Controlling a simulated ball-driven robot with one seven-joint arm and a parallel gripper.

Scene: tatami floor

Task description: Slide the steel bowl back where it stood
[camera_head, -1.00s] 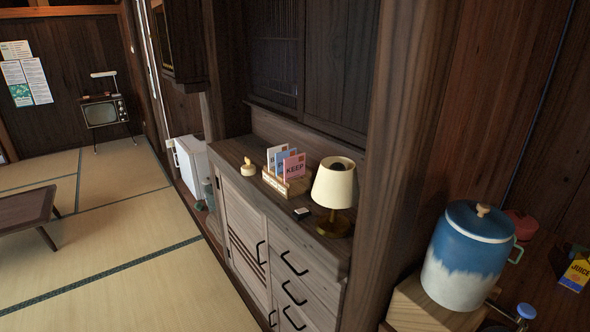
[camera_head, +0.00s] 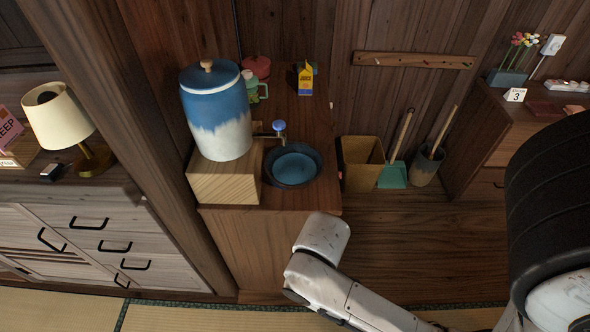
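A dark-rimmed round bowl (camera_head: 270,168) with a blue inside stands upright on the wooden counter (camera_head: 307,135), near its front edge. It is the only bowl in view; its blue and dark colours do not clearly show steel. It stands just right of a light wooden block and under a small blue-topped tap (camera_head: 279,128). My white arm reaches up from the bottom right, in front of the counter and below the bowl. No gripper fingers show, so my gripper's state is hidden.
A blue-and-white lidded jar (camera_head: 217,115) stands on the wooden block (camera_head: 215,185). A red pot (camera_head: 257,67), green mug (camera_head: 251,88) and juice carton (camera_head: 305,79) are behind. Right of the counter are a bin (camera_head: 361,165), dustpan (camera_head: 393,175) and bucket (camera_head: 427,168).

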